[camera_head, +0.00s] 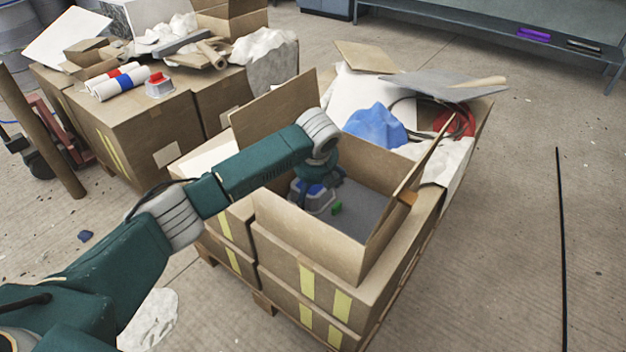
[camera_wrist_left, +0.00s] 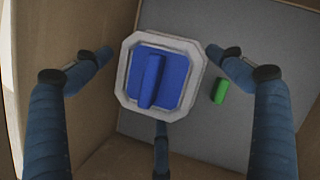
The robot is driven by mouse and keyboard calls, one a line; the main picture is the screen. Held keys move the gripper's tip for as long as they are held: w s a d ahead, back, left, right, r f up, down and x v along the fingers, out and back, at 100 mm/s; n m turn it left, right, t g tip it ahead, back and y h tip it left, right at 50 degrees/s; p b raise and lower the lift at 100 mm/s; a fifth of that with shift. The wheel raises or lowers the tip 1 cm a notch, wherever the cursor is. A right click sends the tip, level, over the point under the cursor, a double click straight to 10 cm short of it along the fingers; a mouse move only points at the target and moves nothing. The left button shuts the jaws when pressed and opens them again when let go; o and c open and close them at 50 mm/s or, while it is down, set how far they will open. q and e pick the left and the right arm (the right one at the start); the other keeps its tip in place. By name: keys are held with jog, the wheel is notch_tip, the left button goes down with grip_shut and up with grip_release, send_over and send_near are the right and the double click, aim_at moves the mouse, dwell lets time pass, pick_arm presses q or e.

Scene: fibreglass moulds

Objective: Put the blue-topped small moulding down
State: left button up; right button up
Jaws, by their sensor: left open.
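The blue-topped small moulding (camera_head: 314,198) sits inside an open cardboard box, on its grey floor. In the left wrist view the moulding (camera_wrist_left: 163,76) is a grey block with cut corners, a blue top and a raised blue ridge. My left gripper (camera_head: 318,180) reaches down into the box over the moulding. In the left wrist view its fingers (camera_wrist_left: 160,90) are spread apart around the moulding, with gaps at the sides, so the gripper is open. The arm hides part of the moulding in the head view. My right gripper is not in view.
The open box (camera_head: 310,232) has raised flaps and stands on stacked cartons. A small green piece (camera_head: 336,208) lies beside the moulding. Blue cloth (camera_head: 375,125) and a grey sheet (camera_head: 440,84) lie behind. A red-topped moulding (camera_head: 159,85) stands on other cartons at left.

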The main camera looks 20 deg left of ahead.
pick_arm(q)
jog(key=p+v, duration=0.2)
jog(key=v, duration=0.9)
jog(key=shift+s+r+p, duration=0.2)
jog(key=shift+r+p, duration=0.1)
jog(key=shift+r, duration=0.05)
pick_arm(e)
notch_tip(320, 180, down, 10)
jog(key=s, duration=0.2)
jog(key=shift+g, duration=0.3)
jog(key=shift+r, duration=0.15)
